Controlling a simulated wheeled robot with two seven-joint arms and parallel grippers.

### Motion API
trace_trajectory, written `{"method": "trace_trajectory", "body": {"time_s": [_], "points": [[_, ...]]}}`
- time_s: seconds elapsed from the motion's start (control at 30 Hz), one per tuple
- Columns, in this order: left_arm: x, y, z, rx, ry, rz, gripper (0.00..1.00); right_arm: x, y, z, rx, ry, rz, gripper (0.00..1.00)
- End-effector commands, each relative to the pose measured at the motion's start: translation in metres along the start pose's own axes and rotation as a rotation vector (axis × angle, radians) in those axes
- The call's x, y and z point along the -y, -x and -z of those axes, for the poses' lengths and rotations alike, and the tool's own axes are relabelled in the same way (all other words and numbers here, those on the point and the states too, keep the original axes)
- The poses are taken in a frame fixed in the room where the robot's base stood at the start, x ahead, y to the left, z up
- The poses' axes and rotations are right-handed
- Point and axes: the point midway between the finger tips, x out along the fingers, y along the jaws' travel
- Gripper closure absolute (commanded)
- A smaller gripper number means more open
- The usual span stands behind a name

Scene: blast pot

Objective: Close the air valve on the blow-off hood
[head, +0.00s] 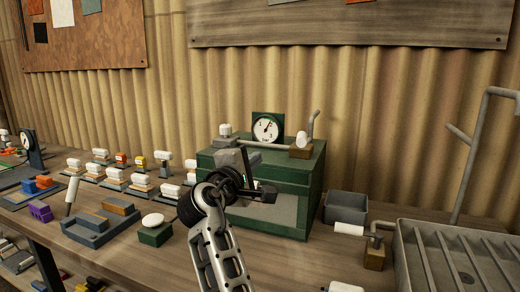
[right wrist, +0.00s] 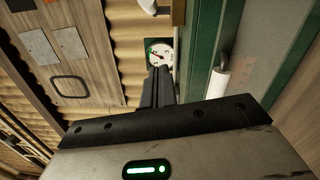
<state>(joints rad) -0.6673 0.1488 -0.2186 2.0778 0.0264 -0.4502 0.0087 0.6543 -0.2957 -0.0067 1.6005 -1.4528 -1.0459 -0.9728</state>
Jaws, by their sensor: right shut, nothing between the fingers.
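The blow-off hood appears to be the green box (head: 312,170) with a pale front panel, on the bench. A round white gauge (head: 267,128) stands at its top back and also shows in the right wrist view (right wrist: 160,52). On top are a white knob (head: 225,129) at left and a white-capped wooden block (head: 301,142) beside a bent grey pipe (head: 313,122). I cannot tell which fitting is the air valve. A white handle (right wrist: 218,84) shows against green in the right wrist view. My right gripper (head: 266,192) is shut and empty before the box, partly hiding it. My left gripper is out of view.
A grey bin (head: 346,205) stands right of the box, then a white-handled lever (head: 350,229) on a wooden block and a ribbed grey tray (head: 402,262). Left are a green block with a white button (head: 153,221) and several small white-topped fittings. Corrugated wall closes the back.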

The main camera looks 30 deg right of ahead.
Motion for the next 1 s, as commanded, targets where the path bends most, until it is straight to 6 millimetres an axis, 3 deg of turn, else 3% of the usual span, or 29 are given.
{"method": "trace_trajectory", "body": {"time_s": [0.5, 0.7, 1.0], "points": [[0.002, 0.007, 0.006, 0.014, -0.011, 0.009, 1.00, -0.003, -0.096, -0.002, 0.002, 0.001, -0.001, 1.00], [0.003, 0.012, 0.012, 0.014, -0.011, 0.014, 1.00, -0.002, -0.099, -0.029, 0.001, 0.000, 0.000, 1.00], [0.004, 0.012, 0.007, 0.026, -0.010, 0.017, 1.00, 0.000, -0.101, -0.040, 0.000, 0.002, -0.001, 1.00]]}}
